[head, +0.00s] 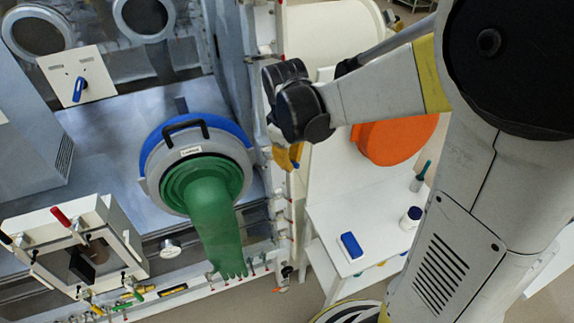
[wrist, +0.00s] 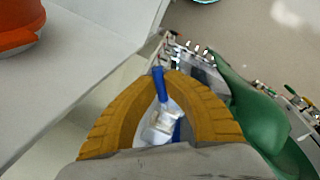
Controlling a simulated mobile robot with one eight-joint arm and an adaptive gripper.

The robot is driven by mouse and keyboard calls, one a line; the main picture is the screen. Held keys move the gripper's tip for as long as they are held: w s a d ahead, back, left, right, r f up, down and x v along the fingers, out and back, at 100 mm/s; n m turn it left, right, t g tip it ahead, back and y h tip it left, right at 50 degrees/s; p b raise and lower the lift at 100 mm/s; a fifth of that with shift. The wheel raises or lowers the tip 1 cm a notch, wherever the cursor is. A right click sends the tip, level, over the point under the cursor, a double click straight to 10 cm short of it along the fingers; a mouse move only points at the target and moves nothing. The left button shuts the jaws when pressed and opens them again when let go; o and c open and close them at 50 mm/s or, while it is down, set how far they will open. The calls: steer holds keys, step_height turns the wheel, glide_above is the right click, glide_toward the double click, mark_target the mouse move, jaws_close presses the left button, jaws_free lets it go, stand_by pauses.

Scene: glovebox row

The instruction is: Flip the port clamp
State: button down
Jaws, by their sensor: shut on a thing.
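The port clamp, with a blue lever (wrist: 160,84) and a silver-white body (wrist: 159,128), shows between the yellow fingers of my gripper (wrist: 164,76) in the wrist view. The fingers curve in around it and are shut on it; the exact contact is hard to see. In the head view my gripper (head: 289,157) is beside the glovebox's right edge, right of the glove port (head: 152,165), partly behind my arm. The port has a blue ring, a black handle and a hanging green glove (head: 213,225), also in the wrist view (wrist: 258,118).
A white table (head: 330,215) right of my gripper holds a blue box (head: 350,246) and a white bottle (head: 411,217). An orange disc (head: 395,140) stands behind it. A white panel with a blue switch (head: 80,90) and a framed hatch (head: 45,222) are at left.

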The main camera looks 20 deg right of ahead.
steer(key=shift+w+d+f+n+y+b, duration=0.1)
steer(key=shift+w+d+n+y+b, duration=0.5)
steer(key=shift+n, duration=1.2)
steer(key=shift+w+d+f+n+y+b, duration=0.15)
steer(key=shift+w+n+b, duration=0.5)
steer(key=shift+n, duration=1.15)
steer(key=shift+w+d+f+n+y+b, duration=0.1)
steer(key=shift+w+d+n+y+b, duration=0.3)
steer(key=shift+w+n, duration=0.95)
steer(key=shift+s+n, duration=0.45)
steer(key=shift+n, duration=0.1)
steer(key=c, duration=1.4)
jaws_free()
steer(key=shift+c, duration=0.2)
steer(key=shift+r, duration=0.1)
